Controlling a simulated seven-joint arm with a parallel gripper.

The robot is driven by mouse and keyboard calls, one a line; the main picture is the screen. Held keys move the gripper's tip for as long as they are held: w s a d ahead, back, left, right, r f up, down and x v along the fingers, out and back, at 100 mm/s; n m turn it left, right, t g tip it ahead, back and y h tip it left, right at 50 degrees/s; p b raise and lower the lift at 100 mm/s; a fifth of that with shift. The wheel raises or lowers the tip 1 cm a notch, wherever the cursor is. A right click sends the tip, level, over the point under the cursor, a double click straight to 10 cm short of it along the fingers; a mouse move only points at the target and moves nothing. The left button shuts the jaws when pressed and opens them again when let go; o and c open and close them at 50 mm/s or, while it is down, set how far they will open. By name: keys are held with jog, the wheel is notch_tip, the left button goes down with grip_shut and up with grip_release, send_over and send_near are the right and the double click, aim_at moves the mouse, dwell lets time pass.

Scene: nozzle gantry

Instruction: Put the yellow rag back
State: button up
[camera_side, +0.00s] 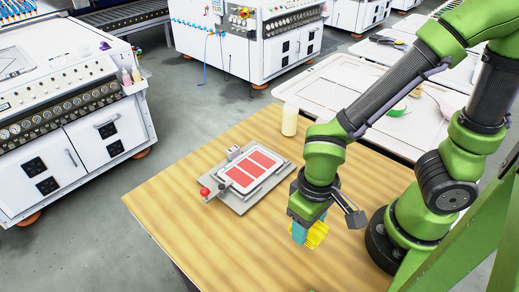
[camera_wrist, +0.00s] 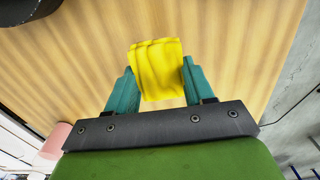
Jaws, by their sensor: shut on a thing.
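The yellow rag (camera_wrist: 157,70) is a folded, creased cloth between the two teal fingers of my gripper (camera_wrist: 157,88) in the wrist view. The fingers press on its left and right sides. In the side view the rag (camera_side: 317,236) shows at the lower end of my gripper (camera_side: 307,233), partly hidden by a teal finger. It is over the right part of the wooden table (camera_side: 180,215). I cannot tell from these views how far the rag is above the table.
A grey fixture plate (camera_side: 238,203) with red rectangular panels (camera_side: 250,170) and a red knob (camera_side: 205,191) lies on the table, left of my gripper. A cream bottle (camera_side: 290,119) stands at the back edge. The table's front left is clear. White machines (camera_side: 70,110) stand beyond.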

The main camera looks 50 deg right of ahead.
jog(key=shift+w+a+f, duration=0.1)
jog(key=shift+w+f, duration=0.05)
jog(key=shift+f, duration=0.1)
send_over(231, 245)
jog(key=shift+s+d+f, duration=0.2)
jog(key=shift+d+f, duration=0.05)
jog(key=shift+f, duration=0.4)
jog(key=shift+w+a+f, duration=0.1)
jog(key=shift+f, duration=0.8)
jog(key=shift+w+a+f, duration=0.1)
jog(key=shift+f, duration=0.75)
jog(key=shift+f, duration=0.15)
jog(key=o, duration=0.9)
jog(key=shift+o, duration=0.2)
